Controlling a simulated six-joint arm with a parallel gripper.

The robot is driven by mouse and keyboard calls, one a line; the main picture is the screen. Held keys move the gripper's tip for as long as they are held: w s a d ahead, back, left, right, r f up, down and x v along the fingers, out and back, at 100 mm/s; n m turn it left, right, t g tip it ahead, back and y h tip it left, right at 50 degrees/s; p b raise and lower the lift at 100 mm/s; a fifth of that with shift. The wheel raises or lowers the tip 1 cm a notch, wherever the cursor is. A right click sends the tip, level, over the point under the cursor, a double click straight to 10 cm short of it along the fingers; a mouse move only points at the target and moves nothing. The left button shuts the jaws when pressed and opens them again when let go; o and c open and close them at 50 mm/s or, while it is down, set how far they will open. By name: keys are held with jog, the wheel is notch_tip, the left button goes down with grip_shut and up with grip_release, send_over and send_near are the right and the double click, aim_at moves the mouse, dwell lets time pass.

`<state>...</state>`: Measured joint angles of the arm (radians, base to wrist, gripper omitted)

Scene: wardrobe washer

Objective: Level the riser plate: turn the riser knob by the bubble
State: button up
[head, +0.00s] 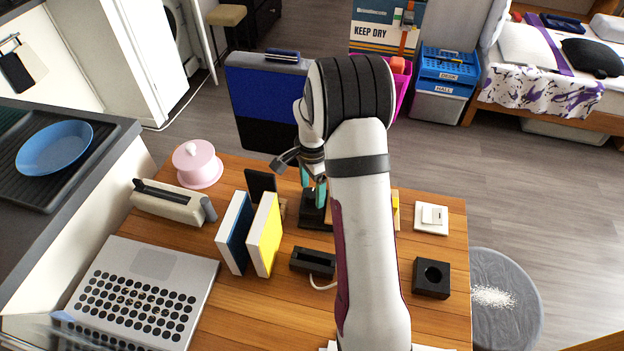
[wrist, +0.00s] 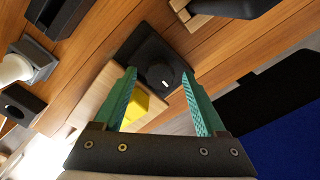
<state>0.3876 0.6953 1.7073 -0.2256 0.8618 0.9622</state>
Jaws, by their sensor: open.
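The riser knob (wrist: 161,76) is a round black dial with a short white mark, on a square black base. In the head view the base (head: 314,222) stands mid-table, and the knob is mostly hidden by my gripper. My gripper (wrist: 158,73) is open, its teal fingers apart with the knob showing between and beyond their tips. My gripper (head: 313,183) is above the base in the head view. A pale wooden plate (wrist: 98,98), likely the riser plate, lies beside the base with a yellow block (wrist: 146,104) on it. I cannot make out a bubble.
Blue and yellow books (head: 264,234) stand left of the base, near a dark upright device (head: 261,183) on a wooden stand. A black slotted dock (head: 313,261) lies in front. A black block with a hole (head: 431,278) and a white switch (head: 432,218) are at right.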

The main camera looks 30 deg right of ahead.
aim_at(312, 193)
notch_tip(312, 193, up, 16)
jog(key=shift+f, duration=0.2)
jog(key=s+a+r+n+y, duration=0.1)
jog(key=s+a+r+n, duration=0.1)
jog(key=s+a+n, duration=0.35)
jog(key=s+a+r+n, duration=0.2)
jog(key=s+a, duration=0.7)
jog(key=s+a+f+n, duration=0.2)
jog(key=s, duration=0.4)
jog(key=s+a+f+n, duration=0.1)
jog(key=s+a+n, duration=0.2)
jog(key=s, duration=0.3)
jog(key=shift+f+y, duration=0.35)
jog(key=shift+y, duration=0.05)
